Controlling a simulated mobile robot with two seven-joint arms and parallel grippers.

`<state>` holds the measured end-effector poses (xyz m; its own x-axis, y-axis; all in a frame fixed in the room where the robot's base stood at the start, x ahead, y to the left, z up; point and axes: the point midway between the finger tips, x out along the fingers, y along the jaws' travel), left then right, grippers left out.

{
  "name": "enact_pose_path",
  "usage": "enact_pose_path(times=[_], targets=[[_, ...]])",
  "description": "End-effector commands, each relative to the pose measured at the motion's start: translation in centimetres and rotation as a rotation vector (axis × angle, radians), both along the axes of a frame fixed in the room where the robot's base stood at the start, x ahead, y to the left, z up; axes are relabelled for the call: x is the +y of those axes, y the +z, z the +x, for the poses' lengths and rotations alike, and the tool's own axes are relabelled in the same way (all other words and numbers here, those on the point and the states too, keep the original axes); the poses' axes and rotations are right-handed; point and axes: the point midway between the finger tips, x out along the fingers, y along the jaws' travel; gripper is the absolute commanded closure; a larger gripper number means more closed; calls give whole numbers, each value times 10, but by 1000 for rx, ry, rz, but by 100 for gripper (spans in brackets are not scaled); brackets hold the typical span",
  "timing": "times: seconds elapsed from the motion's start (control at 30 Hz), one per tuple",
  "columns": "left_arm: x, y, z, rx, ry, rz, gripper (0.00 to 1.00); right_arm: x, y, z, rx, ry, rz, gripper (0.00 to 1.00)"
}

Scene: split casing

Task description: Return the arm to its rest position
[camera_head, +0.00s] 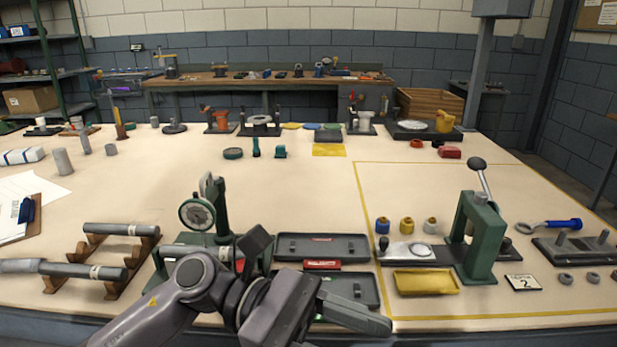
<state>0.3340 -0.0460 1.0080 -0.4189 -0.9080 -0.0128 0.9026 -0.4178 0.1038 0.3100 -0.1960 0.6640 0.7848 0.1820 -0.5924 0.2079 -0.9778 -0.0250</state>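My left arm (195,285) comes in from the lower left and reaches across the front edge of the bench. Its gripper (375,322) points right, low over the front of the bench; the view does not show whether its fingers are apart, and I see nothing held in it. Two dark grey shallow casing halves lie behind it, one farther back (290,247) and one nearer (368,290) that the arm partly covers. A red block (322,265) lies between them. My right gripper is not in view.
A green dial gauge stand (218,210) is close behind my arm. Bars on wooden cradles (115,245) stand to the left. A green lever press (480,235) and a yellow tray (427,282) stand to the right. The middle of the bench (300,190) is clear.

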Motion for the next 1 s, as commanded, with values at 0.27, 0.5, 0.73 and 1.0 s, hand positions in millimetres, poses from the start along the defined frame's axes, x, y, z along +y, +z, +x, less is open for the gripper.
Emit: enact_pose_path(times=[0.27,0.5,0.73,1.0], targets=[[21,29,47,836,241,-301,50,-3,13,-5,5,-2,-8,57],[77,-13,98,1581,396,-563,50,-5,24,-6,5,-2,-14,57],[147,-111,106,2282,508,-870,50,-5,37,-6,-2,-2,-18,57],[220,-240,34,-2650,-528,1213,50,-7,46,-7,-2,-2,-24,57]])
